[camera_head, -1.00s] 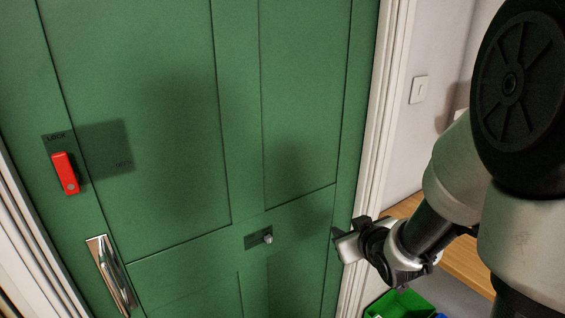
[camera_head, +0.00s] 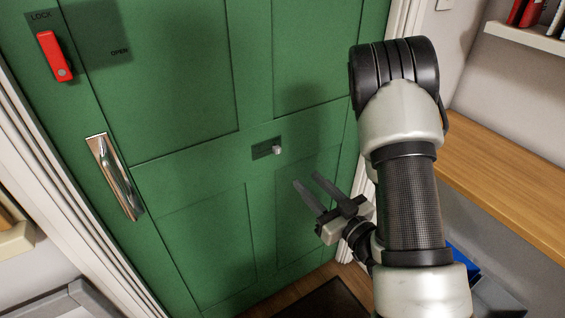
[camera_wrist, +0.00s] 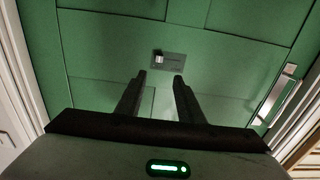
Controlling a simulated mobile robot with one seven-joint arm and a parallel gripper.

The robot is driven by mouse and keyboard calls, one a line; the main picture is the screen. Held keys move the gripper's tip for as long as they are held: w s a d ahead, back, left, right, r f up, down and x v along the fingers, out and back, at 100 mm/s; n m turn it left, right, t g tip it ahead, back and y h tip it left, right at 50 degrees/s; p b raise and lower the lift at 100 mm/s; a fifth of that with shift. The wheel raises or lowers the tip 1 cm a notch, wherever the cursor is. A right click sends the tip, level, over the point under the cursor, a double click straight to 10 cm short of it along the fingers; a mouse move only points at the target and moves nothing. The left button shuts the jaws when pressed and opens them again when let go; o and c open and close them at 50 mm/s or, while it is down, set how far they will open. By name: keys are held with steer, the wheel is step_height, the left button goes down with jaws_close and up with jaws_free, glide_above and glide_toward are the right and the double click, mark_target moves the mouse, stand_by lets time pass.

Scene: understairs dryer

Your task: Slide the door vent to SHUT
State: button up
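The door vent is a small dark plate (camera_head: 262,150) on the green door's middle rail, with a pale knob (camera_head: 278,150) at the plate's right end. In the wrist view the plate (camera_wrist: 172,62) shows beyond my fingertips, with the knob (camera_wrist: 158,57) at its left end. Any lettering on the plate is too small to read. My gripper (camera_head: 306,180) is open and empty, below and right of the knob in the head view and apart from it. In the wrist view my fingers (camera_wrist: 160,76) point toward the plate with a gap between them.
The green door (camera_head: 190,110) carries a red lock lever (camera_head: 54,56) at upper left and a chrome handle (camera_head: 114,176) below it. A wooden worktop (camera_head: 500,180) and a shelf (camera_head: 525,38) stand on the right. A dark mat (camera_head: 325,300) lies on the floor.

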mark_target(279, 151)
steer(key=b+x, duration=0.7)
steer(key=x, duration=0.6)
steer(key=shift+w+a, duration=0.2)
steer(key=shift+w, duration=0.1)
jaws_close()
